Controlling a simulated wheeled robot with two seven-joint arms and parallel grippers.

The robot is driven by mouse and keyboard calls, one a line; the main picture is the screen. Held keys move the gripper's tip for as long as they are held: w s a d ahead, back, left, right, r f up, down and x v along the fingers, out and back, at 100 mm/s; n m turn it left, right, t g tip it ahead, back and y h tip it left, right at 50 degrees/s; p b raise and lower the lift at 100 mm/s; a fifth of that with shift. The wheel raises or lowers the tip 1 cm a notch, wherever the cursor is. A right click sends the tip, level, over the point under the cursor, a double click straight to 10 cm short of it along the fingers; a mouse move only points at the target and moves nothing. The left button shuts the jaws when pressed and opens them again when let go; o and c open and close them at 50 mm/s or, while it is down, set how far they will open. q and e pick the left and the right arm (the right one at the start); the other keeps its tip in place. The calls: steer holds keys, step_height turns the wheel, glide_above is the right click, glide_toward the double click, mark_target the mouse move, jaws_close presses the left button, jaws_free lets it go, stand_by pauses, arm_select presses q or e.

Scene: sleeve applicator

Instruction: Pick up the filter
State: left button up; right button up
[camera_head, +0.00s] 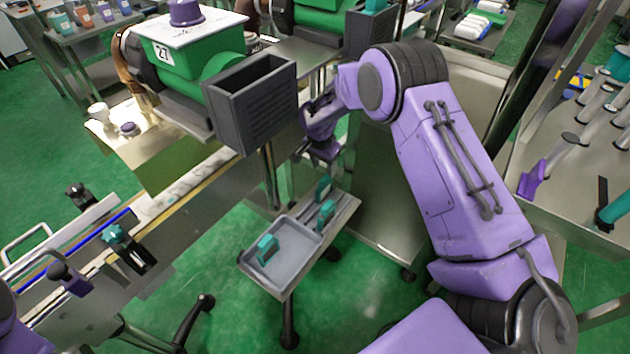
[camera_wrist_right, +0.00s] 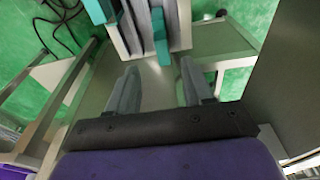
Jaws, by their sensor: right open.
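Several slim grey pieces with teal grips lie on a small stand with a grey tray (camera_head: 287,262). One teal-gripped piece (camera_head: 267,249) is at the tray's left side, and others (camera_head: 323,212) lie at its back right. I cannot tell which is the filter. In the right wrist view, grey slabs with teal ends (camera_wrist_right: 160,38) are at the top, beyond my fingertips. My right gripper (camera_head: 321,150) hangs above and behind the stand, beside the dark hopper box. Its two fingers are apart with nothing between them (camera_wrist_right: 160,72). My left gripper is not visible.
A green machine with a dark open box (camera_head: 252,100) stands left of my right gripper. A conveyor (camera_head: 190,185) runs along the left. A steel cabinet (camera_head: 385,200) is behind my right arm. A table with several tools (camera_head: 580,190) is at right. Green floor is open around the stand.

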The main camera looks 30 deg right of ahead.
mark_target(324, 178)
steer(key=f, duration=0.3)
steer(key=d+f+p, duration=0.1)
steer(key=f, duration=0.2)
steer(key=w+f, duration=0.1)
steer(key=f, duration=0.2)
steer(key=shift+d, duration=0.15)
steer(key=shift+d+f, duration=0.1)
steer(key=shift+f, duration=0.2)
steer(key=c, duration=0.4)
jaws_close()
